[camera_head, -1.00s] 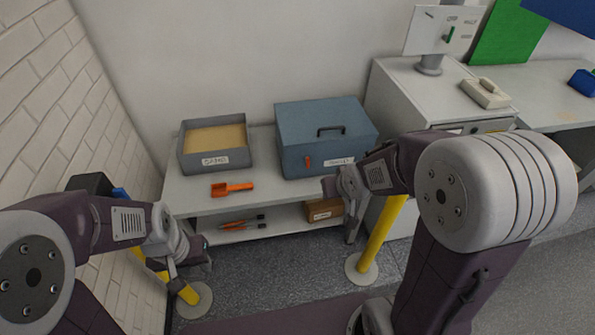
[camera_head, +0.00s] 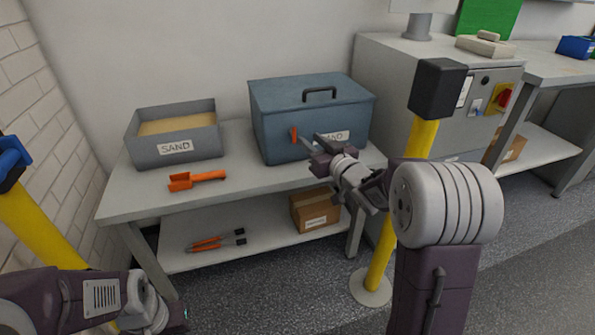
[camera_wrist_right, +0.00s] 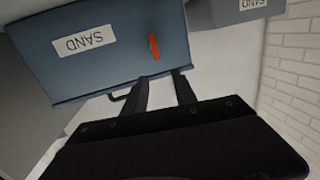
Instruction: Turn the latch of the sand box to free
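The sand box is a blue-grey lidded box (camera_head: 275,110) with a black handle on top and a SAND label on its front. Its orange latch (camera_head: 294,135) stands about upright on the front, left of the label. In the right wrist view the box appears upside down, with the latch (camera_wrist_right: 153,47) ahead of the fingers. My right gripper (camera_head: 314,147) is just in front of the box, right of the latch. In the wrist view its two fingers (camera_wrist_right: 163,80) are apart with nothing between them, and no contact with the latch shows. My left gripper (camera_head: 182,318) is low at bottom left, its fingers unclear.
Orange-handled tools and a cardboard box (camera_head: 315,210) lie on the lower shelf. A yellow post (camera_head: 385,245) stands beside my right arm.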

